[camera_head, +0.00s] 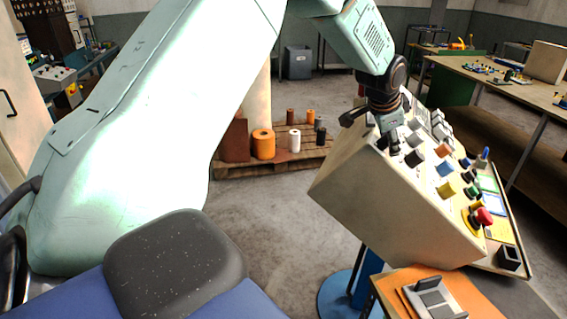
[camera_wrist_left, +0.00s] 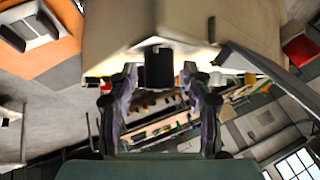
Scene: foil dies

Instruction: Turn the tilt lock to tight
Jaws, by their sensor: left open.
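The beige control box (camera_head: 370,190) stands tilted on a blue stand (camera_head: 362,285), with several coloured knobs on its sloping face. My left gripper (camera_head: 388,138) is at the box's upper far end, pointing down. In the left wrist view its two fingers (camera_wrist_left: 159,74) are open, one on each side of a dark block-shaped knob (camera_wrist_left: 158,66) that sticks out from the beige box (camera_wrist_left: 195,25). I cannot tell whether the fingers touch it, or whether this knob is the tilt lock. No tight marking is readable. My right gripper is not in view.
A red mushroom button (camera_head: 483,216) and a black knob (camera_head: 414,158) are on the box face. An orange-topped stand (camera_head: 400,300) with a grey device is in front. A pallet (camera_head: 270,165) with rolls lies behind, and a workbench (camera_head: 500,85) stands right.

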